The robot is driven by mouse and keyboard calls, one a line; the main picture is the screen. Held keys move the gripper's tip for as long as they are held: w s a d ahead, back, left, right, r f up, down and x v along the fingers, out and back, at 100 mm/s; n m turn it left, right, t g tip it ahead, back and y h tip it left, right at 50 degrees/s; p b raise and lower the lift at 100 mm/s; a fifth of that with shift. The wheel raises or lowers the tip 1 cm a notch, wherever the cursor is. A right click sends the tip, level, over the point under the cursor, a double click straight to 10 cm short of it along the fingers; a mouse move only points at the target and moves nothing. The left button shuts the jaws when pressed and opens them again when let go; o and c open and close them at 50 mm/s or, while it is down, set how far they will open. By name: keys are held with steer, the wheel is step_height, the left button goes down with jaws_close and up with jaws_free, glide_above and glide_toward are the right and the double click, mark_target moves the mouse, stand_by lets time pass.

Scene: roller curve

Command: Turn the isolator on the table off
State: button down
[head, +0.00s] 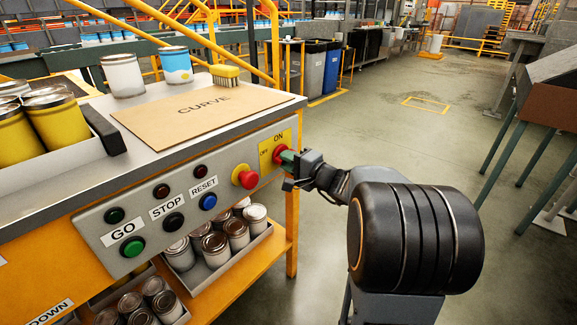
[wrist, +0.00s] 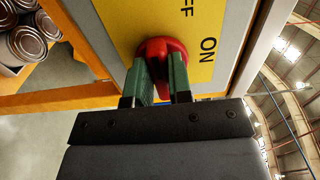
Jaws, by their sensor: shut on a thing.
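The isolator is a red rotary knob (head: 279,154) on a yellow plate (head: 265,146) marked ON and OFF, at the right end of the table's front panel. In the wrist view the red knob (wrist: 160,48) sits between the two green fingers of my gripper (wrist: 158,76), with the yellow plate (wrist: 195,25) behind it. My gripper (head: 287,158) reaches the knob from the right in the head view and is shut on it. The fingers cover part of the knob, so I cannot tell exactly which mark it points to.
A red emergency button (head: 247,178) is just left of the isolator. Beyond it are a blue button (head: 208,201) and a green button (head: 132,247). A cardboard sheet (head: 200,108) marked CURVE lies above. The floor (head: 420,140) to the right is open.

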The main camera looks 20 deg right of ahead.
stand_by(0.3)
steer(key=c, duration=1)
jaws_free()
steer(key=shift+c, duration=0.2)
steer(key=p+v, duration=0.2)
steer(key=v, duration=1.2)
steer(key=shift+p, duration=0.3)
steer(key=shift+w, duration=0.15)
steer(key=s+a+r+n+g+p, duration=0.35)
steer(key=a+r+g+p, duration=0.25)
steer(key=a+p, duration=0.3)
steer(key=s+a+r+n+g+p, duration=0.2)
steer(key=a+r+n+g+p, duration=0.35)
steer(key=p, duration=0.55)
steer(key=s+a+r+n+g+h+p, duration=0.1)
steer(key=s+r+n+h+p, duration=0.2)
steer(key=r+h+p, duration=0.4)
step_height(320, 180, up, 7)
steer(key=n+p, duration=0.1)
steer(key=p, duration=0.5)
steer(key=shift+a, duration=0.2)
